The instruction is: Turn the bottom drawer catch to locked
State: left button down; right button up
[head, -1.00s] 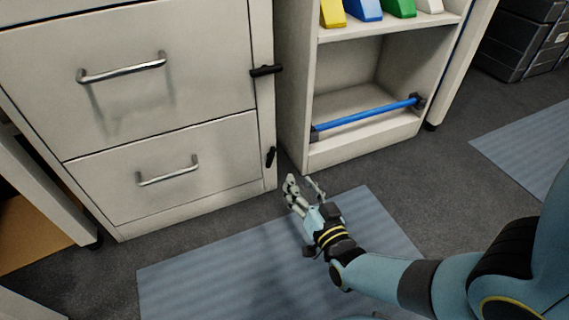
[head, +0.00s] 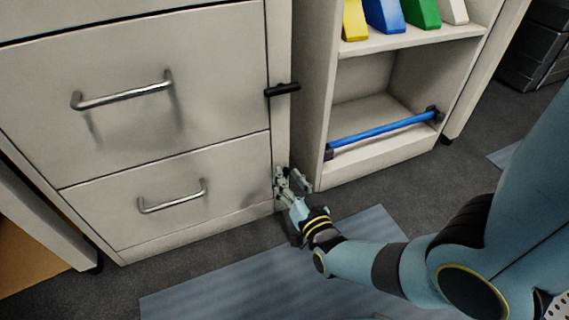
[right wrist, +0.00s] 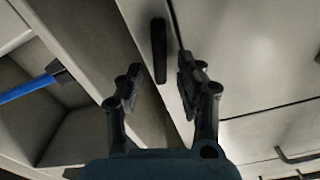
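The bottom drawer (head: 100,205) is closed, with a silver bar handle (head: 172,198). Its catch, a small black bar, is hidden behind my right gripper (head: 288,177) in the head view. In the right wrist view the black catch (right wrist: 159,50) stands along the cabinet's edge strip, running up and down the picture beside the drawer seam. My right gripper (right wrist: 160,83) is open there, one finger on each side of the catch in the picture, with visible gaps. I cannot tell whether the fingertips reach its depth. My left gripper is not in view.
The upper drawer's black catch (head: 282,89) lies crosswise over the drawer edge. An open shelf unit (head: 312,100) with a blue bar (head: 382,132) and coloured binders (head: 384,15) stands close on the right. A blue-grey mat (head: 270,275) lies on the floor in front.

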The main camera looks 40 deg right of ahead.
grip_shut()
dwell(0.5)
jog(key=shift+s+d+f+m, duration=0.1)
jog(key=shift+d+f+m, duration=0.2)
jog(key=shift+m, duration=2.05)
jog(key=shift+s+d+f+m, duration=0.15)
jog(key=shift+f+m, duration=0.2)
jog(key=shift+m, duration=2.05)
jog(key=shift+d+f+m, duration=0.25)
jog(key=shift+f+m, duration=0.05)
jog(key=shift+m, duration=2.35)
grip_release()
